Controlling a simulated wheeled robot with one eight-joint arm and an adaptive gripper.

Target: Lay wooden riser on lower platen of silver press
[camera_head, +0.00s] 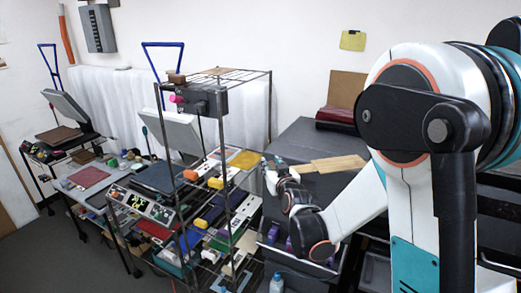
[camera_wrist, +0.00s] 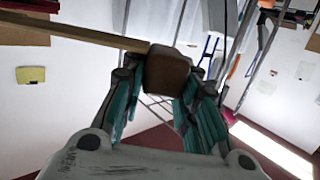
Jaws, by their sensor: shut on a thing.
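My gripper (camera_head: 268,166) is at the end of my arm, between the wire rack and the dark cabinet. In the wrist view its teal fingers (camera_wrist: 165,85) are shut on a brown block, which looks like the wooden riser (camera_wrist: 168,73). The block is hard to make out in the head view. One press (camera_head: 181,131) with a raised grey upper platen stands behind the rack; its dark lower platen (camera_head: 157,178) is partly hidden by rack posts. Another open press (camera_head: 66,110) is at far left, with a brown lower surface (camera_head: 58,134). I cannot tell which is the silver one.
The wire rack (camera_head: 222,150) holds several colourful items and stands left of my gripper, before the middle press. The dark cabinet (camera_head: 310,140) is to the right, with a light wooden board (camera_head: 338,165) on it. A small table (camera_head: 88,176) stands between the presses.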

